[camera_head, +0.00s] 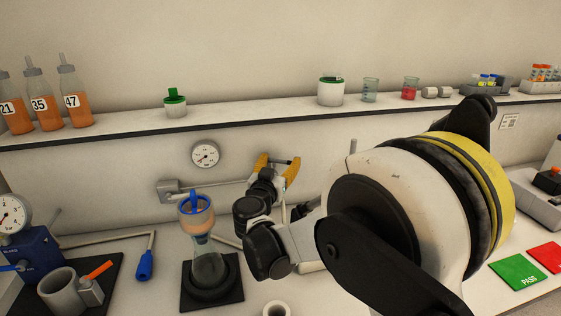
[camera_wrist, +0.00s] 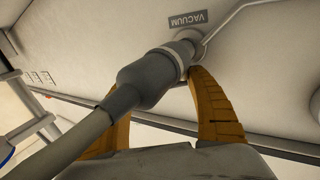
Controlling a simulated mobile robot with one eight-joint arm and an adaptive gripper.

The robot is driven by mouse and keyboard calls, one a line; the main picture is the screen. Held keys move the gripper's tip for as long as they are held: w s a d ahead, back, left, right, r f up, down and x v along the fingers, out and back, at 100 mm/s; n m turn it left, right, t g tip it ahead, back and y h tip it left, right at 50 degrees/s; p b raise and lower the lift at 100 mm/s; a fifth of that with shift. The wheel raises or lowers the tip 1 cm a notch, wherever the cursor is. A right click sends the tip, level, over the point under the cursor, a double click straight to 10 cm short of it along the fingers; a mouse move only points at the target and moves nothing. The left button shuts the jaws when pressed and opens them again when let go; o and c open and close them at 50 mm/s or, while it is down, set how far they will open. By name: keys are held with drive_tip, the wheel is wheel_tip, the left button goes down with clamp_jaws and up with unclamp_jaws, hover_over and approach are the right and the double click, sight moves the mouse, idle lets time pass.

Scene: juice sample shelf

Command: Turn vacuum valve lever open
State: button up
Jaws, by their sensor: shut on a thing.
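The vacuum valve lever (camera_wrist: 150,80) is a grey handle with a thick collar, running from the lower left toward the wall in the wrist view. An upside-down VACUUM label (camera_wrist: 188,19) is on the wall beside its far end. My gripper (camera_head: 278,166) is at the wall in the head view, its yellow fingers on either side of the lever. The wrist view also shows the fingers (camera_wrist: 168,105), shut on the lever. The lever partly hides the left finger. In the head view the lever is mostly hidden by my gripper and arm.
A flask with an orange and blue funnel (camera_head: 197,215) stands on a black base just left of my arm. A pressure gauge (camera_head: 205,154) and a wall pipe (camera_head: 172,189) are left of my gripper. A shelf (camera_head: 250,118) with bottles and beakers runs above.

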drive_tip(key=shift+r+h, duration=0.1)
drive_tip(key=shift+h, duration=0.2)
drive_tip(key=o, duration=1.5)
drive_tip(key=v, duration=1.2)
drive_tip(key=shift+s, duration=0.1)
